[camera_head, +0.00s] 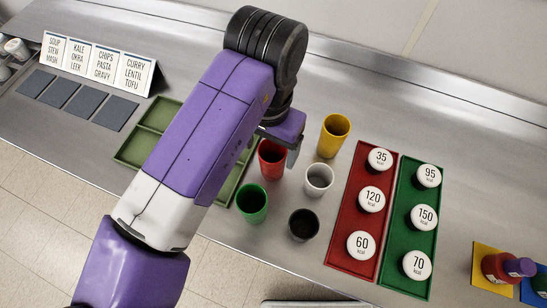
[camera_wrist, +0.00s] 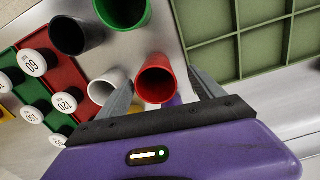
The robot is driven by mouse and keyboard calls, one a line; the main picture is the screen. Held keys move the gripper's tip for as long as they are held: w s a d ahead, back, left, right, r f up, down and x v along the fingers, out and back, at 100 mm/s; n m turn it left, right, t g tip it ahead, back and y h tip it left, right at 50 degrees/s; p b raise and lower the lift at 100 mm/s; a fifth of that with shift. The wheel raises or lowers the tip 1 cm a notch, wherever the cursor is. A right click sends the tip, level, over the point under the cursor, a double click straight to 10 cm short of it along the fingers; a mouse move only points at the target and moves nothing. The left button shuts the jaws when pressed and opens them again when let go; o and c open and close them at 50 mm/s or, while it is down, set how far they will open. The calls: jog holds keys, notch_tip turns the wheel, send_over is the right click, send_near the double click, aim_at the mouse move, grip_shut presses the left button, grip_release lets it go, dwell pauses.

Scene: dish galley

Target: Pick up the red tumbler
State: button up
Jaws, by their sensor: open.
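The red tumbler (camera_head: 271,158) stands upright on the steel counter, partly hidden behind my arm in the head view. In the wrist view the red tumbler (camera_wrist: 155,80) shows its open mouth between the two fingers of my gripper (camera_wrist: 160,92). The fingers are apart, one on each side of it, and I cannot tell whether either touches it. In the head view my gripper (camera_head: 282,143) is mostly hidden, with one finger showing beside the red tumbler.
Close around stand a yellow tumbler (camera_head: 333,135), a white one (camera_head: 318,180), a green one (camera_head: 252,203) and a black one (camera_head: 303,224). A green divided tray (camera_head: 133,150) lies left. Red (camera_head: 339,237) and green (camera_head: 401,272) trays with numbered discs lie right.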

jog(key=shift+s+d+f+p, duration=0.1)
jog(key=shift+f+p, duration=0.1)
jog(key=shift+f, duration=0.85)
jog(key=shift+w+d+f+p, duration=0.1)
jog(key=shift+f+p, duration=0.15)
jog(key=shift+f, duration=0.75)
jog(key=shift+s+d+f+p, duration=0.1)
jog(key=shift+f+p, duration=0.1)
jog(key=shift+f, duration=0.85)
jog(key=c, duration=1.5)
jog(key=shift+r, duration=0.15)
